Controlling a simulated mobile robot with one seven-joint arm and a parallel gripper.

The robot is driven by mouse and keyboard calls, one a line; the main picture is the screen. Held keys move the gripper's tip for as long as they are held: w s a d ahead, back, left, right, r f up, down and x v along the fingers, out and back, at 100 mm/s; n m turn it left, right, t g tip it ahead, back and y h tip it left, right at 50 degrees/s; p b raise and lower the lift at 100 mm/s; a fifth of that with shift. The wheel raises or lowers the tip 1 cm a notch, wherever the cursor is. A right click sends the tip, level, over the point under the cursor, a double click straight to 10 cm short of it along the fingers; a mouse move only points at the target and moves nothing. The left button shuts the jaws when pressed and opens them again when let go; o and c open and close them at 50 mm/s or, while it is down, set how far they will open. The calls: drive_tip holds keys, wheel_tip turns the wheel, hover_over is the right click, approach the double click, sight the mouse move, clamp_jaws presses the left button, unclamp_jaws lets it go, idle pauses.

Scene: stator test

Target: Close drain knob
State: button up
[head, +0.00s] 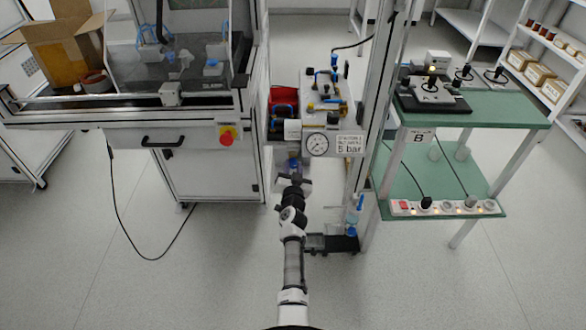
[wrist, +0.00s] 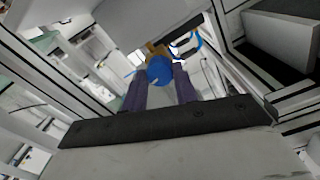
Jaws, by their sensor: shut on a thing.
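The drain knob is the round blue knob (wrist: 160,69) below the small panel in the wrist view, with a brass-coloured fitting behind it. My gripper (wrist: 159,82) has its two dark fingers on either side of the knob and is shut on it. In the head view my gripper (head: 294,172) reaches up under the panel with the pressure gauge (head: 317,145). There the knob is small and largely hidden by the gripper, so its turn position cannot be told.
A metal upright (head: 378,100) and a green two-level table (head: 480,110) stand to the right. A blue-topped bottle (head: 353,215) stands on a low black shelf. The floor in front is clear.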

drive_tip(key=shift+m, duration=1.5)
drive_tip(key=o, duration=1)
drive_tip(key=shift+c, duration=0.2)
drive_tip(key=shift+s, duration=0.15)
drive_tip(key=s+p, duration=0.2)
drive_tip(key=s, duration=1.1)
drive_tip(key=shift+s, duration=0.3)
